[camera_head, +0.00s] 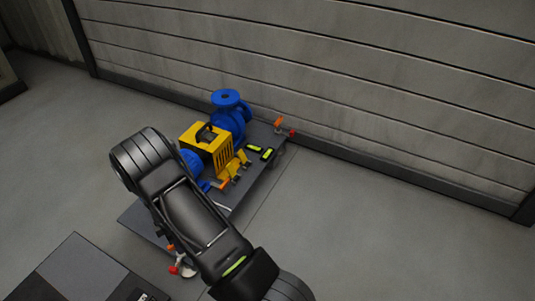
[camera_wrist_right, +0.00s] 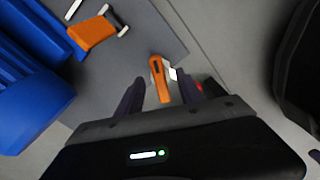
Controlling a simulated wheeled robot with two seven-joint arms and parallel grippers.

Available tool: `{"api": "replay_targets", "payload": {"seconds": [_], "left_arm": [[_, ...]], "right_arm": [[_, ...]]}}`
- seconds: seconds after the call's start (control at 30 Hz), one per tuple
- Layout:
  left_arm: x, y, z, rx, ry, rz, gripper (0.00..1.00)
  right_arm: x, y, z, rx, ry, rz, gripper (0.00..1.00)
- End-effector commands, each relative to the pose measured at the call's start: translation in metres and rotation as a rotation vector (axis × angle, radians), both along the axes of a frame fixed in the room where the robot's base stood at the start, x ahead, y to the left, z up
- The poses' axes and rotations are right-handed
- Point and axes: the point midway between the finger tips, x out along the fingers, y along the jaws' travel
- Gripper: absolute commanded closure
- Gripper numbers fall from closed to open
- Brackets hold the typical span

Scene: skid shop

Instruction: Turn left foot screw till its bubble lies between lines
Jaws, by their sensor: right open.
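The skid (camera_head: 137,217) carries two small level vials with yellow-green windows, a left one (camera_head: 253,148) and a right one (camera_head: 267,154); their bubbles are too small to read. A foot screw with orange and red parts (camera_head: 174,269) stands at the skid's near edge, partly covered by my right arm. In the right wrist view an orange tab (camera_wrist_right: 159,80) lies between the two dark fingers of my right gripper (camera_wrist_right: 172,84), which is open, with a gap beside the tab. A red part (camera_wrist_right: 202,88) shows by the right finger. My left gripper is out of view.
A blue pump (camera_head: 230,115) and a yellow guard (camera_head: 205,143) stand on the skid. Another orange-and-red foot screw (camera_head: 285,129) is at its far corner. A panelled wall (camera_head: 350,85) runs behind; a dark platform (camera_head: 75,275) is at lower left. Floor at right is clear.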

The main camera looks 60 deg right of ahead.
Motion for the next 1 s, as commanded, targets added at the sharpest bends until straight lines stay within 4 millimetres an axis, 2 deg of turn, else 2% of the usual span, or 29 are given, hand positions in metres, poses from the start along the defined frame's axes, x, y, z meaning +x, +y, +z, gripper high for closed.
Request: {"api": "replay_targets", "payload": {"seconds": [0.27,0.8,1.0], "left_arm": [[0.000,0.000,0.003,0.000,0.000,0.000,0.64],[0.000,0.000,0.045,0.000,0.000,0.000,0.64],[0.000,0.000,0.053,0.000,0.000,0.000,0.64]], "right_arm": [[0.000,0.000,0.004,0.000,0.000,0.000,0.56],[0.000,0.000,0.060,0.001,0.000,0.000,0.56],[-0.001,0.000,0.071,0.001,0.002,0.000,0.56]]}}
